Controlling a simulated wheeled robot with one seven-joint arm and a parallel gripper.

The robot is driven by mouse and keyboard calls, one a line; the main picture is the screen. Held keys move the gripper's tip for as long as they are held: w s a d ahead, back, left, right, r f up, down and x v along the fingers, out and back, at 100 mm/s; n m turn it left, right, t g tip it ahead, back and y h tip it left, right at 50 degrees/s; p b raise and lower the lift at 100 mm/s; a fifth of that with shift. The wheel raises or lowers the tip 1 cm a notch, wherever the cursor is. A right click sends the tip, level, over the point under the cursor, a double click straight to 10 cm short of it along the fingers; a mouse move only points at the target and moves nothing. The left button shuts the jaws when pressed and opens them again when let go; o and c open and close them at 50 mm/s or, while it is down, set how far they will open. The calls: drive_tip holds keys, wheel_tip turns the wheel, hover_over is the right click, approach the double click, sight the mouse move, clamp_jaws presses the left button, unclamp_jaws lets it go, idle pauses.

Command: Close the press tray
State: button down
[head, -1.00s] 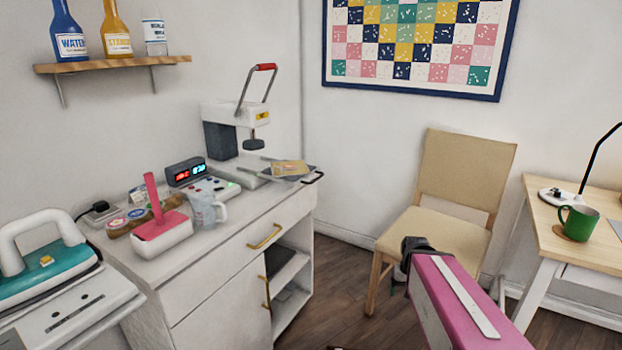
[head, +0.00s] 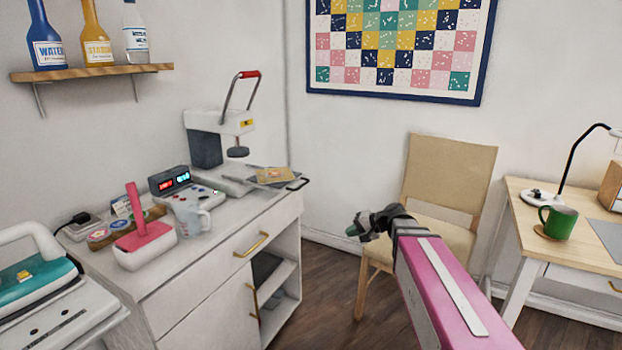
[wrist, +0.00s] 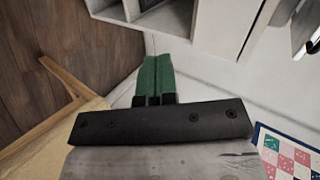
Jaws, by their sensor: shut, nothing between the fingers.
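The press (head: 222,122) stands at the far end of the white cabinet, its red-tipped lever raised. Its tray (head: 273,184) is pulled out to the right, with a dark handle (head: 298,184) at its outer end. A tan patch (head: 275,174) lies on the tray. My gripper (head: 354,231) is in free air right of the cabinet, in front of the chair, apart from the tray handle. In the wrist view its green fingers (wrist: 155,75) are together and empty. The tray is not clearly seen in the wrist view.
A pink-handled roller (head: 145,240), a clear measuring jug (head: 190,217) and a control box (head: 170,180) stand on the cabinet (head: 215,262). A beige chair (head: 450,175) is behind my arm. A desk (head: 520,210) with a green mug (head: 557,222) is at right.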

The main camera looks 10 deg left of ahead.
drive_tip(key=w+a+r+m+t+y, duration=0.1)
drive_tip(key=w+a+r+t+y, duration=0.2)
drive_tip(key=r, duration=0.4)
drive_tip(key=w+r+m+y, duration=0.1)
drive_tip(key=w+r+y, duration=0.2)
drive_tip(key=w+r, duration=0.35)
drive_tip(key=s+r+x, duration=0.1)
drive_tip(key=x, duration=1.2)
drive_tip(key=shift+s+a+r, duration=0.2)
drive_tip(key=shift+a+r, duration=0.05)
drive_tip(key=shift+a, duration=0.15)
drive_tip(key=x, duration=1.3)
drive_tip(key=shift+w, duration=0.15)
drive_tip(key=shift+a, duration=0.15)
